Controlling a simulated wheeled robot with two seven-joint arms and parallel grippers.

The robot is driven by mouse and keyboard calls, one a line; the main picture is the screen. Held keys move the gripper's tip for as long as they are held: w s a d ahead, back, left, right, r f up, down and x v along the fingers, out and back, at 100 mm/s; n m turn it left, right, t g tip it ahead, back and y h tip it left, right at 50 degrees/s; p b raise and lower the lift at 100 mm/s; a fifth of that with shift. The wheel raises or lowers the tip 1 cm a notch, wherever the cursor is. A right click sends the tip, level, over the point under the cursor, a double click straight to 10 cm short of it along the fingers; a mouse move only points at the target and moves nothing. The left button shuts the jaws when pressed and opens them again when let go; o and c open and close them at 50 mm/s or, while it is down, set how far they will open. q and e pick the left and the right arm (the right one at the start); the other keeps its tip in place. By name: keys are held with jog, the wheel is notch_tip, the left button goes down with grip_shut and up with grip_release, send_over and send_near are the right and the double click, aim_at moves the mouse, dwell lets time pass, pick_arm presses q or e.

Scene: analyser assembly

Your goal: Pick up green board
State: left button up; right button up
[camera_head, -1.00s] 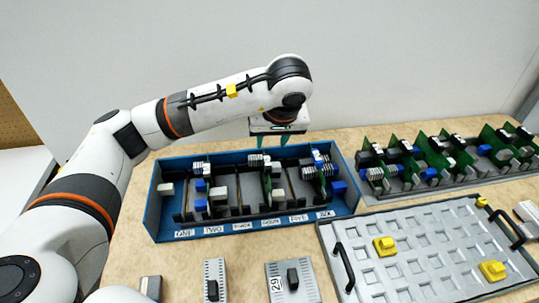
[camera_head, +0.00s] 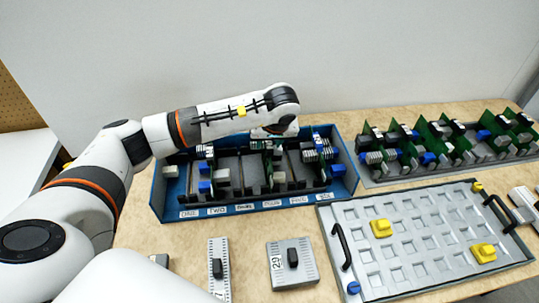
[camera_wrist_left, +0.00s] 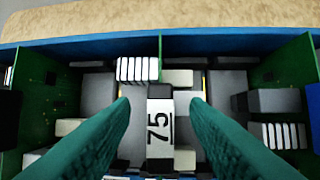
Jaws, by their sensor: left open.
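The rack holds upright boards with white and blue parts. Other green boards stand to the left (camera_wrist_left: 50,85) and right (camera_wrist_left: 288,75) in the wrist view. My right gripper is not in view.
A grey rack of several green boards (camera_head: 437,140) stands at the back right. A grey tray (camera_head: 400,240) with yellow blocks and black handles lies in front of it. Small grey modules (camera_head: 292,262) lie at the front. A wall rises behind the table.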

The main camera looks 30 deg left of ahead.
pick_arm(q)
jog(key=shift+f, duration=0.15)
jog(key=shift+c, duration=0.2)
grip_shut()
jog(key=shift+w, duration=0.1)
notch_tip(320, 180, up, 18)
jog(key=b, duration=0.1)
jog(key=shift+b, duration=0.4)
dwell(0.4)
dwell(0.3)
